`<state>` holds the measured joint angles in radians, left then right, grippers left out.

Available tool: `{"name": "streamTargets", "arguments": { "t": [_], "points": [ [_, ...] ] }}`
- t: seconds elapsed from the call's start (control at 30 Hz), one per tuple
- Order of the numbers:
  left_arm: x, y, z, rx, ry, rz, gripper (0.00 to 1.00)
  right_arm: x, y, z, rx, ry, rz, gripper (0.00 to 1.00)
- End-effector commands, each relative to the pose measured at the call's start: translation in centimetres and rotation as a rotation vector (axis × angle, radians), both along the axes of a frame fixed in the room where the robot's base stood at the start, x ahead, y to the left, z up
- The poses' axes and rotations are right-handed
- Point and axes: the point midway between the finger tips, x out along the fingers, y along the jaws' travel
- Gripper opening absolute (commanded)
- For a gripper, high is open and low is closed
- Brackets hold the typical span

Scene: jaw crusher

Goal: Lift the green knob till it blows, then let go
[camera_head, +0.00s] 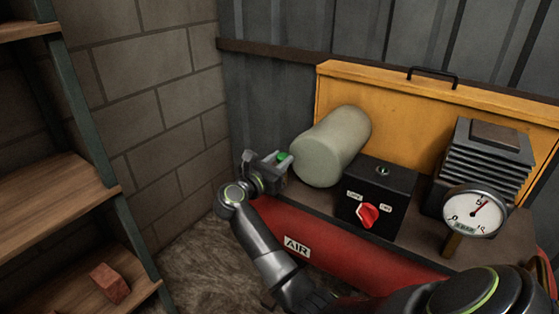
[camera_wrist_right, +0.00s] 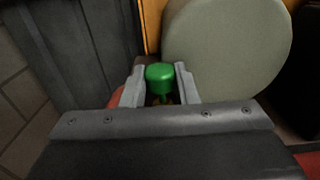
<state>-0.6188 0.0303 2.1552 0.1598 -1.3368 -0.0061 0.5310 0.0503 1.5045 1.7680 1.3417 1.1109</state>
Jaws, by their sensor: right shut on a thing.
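The green knob (camera_wrist_right: 160,77) is upright between the two fingers of my right gripper (camera_wrist_right: 160,88) in the right wrist view. A bit of brass-coloured stem shows under it. In the head view the knob (camera_head: 283,157) is a small green spot at the tip of my right gripper (camera_head: 276,162), at the left end of the red air tank (camera_head: 340,250). The right gripper is shut on the knob. Whether air is blowing cannot be seen. My left gripper is not in view.
Wooden shelves (camera_head: 60,200) with a brick (camera_head: 110,283) stand at left.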

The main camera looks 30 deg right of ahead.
Motion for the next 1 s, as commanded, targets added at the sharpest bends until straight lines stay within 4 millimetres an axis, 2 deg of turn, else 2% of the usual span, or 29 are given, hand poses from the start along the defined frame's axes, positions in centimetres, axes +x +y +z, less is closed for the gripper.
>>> {"name": "streamTargets", "arguments": {
  "t": [0.17,0.3,0.47,0.57,0.6,0.77,1.0],
  "points": [
    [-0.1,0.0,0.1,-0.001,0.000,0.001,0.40,0.0,0.0,0.0,0.000,0.000,0.000,0.00],
    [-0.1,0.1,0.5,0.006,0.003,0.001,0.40,0.0,0.0,1.1,0.000,-0.002,0.001,0.00],
    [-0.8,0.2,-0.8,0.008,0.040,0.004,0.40,0.0,0.0,1.3,0.000,0.000,0.001,0.00],
    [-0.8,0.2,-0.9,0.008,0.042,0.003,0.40,0.0,0.0,1.3,0.000,-0.001,0.001,0.00],
    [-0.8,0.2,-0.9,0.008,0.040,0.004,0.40,0.0,0.0,1.3,0.000,-0.001,0.001,0.28],
    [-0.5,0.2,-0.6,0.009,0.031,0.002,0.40,0.0,0.0,1.3,-0.001,-0.001,0.001,0.49],
    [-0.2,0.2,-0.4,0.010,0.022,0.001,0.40,0.0,0.0,1.3,0.000,0.000,0.000,0.49]
  ]
}}
